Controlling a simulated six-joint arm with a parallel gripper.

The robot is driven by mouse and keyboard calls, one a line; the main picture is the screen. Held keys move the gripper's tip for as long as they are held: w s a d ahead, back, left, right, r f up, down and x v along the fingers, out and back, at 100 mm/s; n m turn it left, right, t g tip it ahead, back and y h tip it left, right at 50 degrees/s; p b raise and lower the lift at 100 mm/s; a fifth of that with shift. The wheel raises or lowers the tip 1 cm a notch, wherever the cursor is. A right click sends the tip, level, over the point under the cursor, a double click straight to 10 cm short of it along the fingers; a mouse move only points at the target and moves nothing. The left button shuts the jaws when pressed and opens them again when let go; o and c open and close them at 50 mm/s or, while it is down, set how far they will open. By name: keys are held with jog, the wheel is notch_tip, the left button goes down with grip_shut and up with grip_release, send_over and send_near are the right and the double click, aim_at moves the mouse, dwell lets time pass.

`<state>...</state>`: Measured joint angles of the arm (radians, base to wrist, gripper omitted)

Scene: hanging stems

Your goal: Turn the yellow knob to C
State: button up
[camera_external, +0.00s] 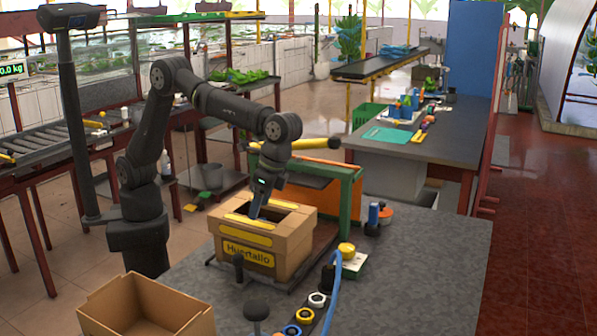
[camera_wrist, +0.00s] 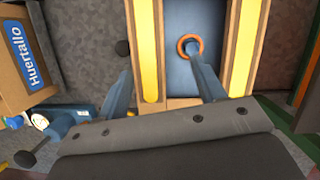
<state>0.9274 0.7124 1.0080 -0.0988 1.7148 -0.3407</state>
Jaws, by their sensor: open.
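A round yellow knob (camera_external: 346,248) sits above a white card (camera_external: 354,264) on the grey table, right of the cardboard box. Its letters and pointer are too small to read. My gripper (camera_external: 257,212) points down at the open top of the cardboard box (camera_external: 292,262). In the wrist view, my gripper (camera_wrist: 160,62) has its two blue-grey fingers spread apart, with nothing seen held between them. An orange ring (camera_wrist: 189,46) shows at the right fingertip; I cannot tell whether they touch. I cannot make out the yellow knob for certain in the wrist view.
White, orange and blue round pieces (camera_external: 305,315) lie along the table front beside a blue hose (camera_external: 334,290). A green frame (camera_external: 351,200) stands behind the box. An empty carton (camera_external: 145,308) is at the front left. The table's right side is clear.

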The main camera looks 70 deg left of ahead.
jog(key=s, duration=0.1)
jog(key=s+m+y, duration=0.1)
jog(key=m, duration=0.1)
jog(key=shift+s+d+f, duration=0.1)
jog(key=shift+s+f, duration=0.15)
jog(key=shift+s, duration=0.15)
notch_tip(320, 180, up, 3)
jog(key=shift+f, duration=0.1)
jog(key=shift+r, duration=0.8)
jog(key=shift+f, duration=0.5)
jog(key=f, duration=0.1)
jog(key=w+f, duration=0.1)
jog(key=f, duration=0.1)
jog(key=shift+w+f+n, duration=0.1)
jog(key=shift+f+n, duration=0.1)
jog(key=shift+n, duration=0.1)
jog(key=w+a+r+n+t+h, duration=0.1)
jog(key=w+r+n+h, duration=0.2)
jog(key=w+n, duration=0.3)
jog(key=w+a+r+n+t+h, duration=0.1)
jog(key=w+r+n+h, duration=0.1)
jog(key=w+n, duration=0.3)
jog(key=shift+w+a+r+n+t+h, duration=0.35)
jog(key=shift+w+r, duration=0.2)
jog(key=shift+w, duration=1.15)
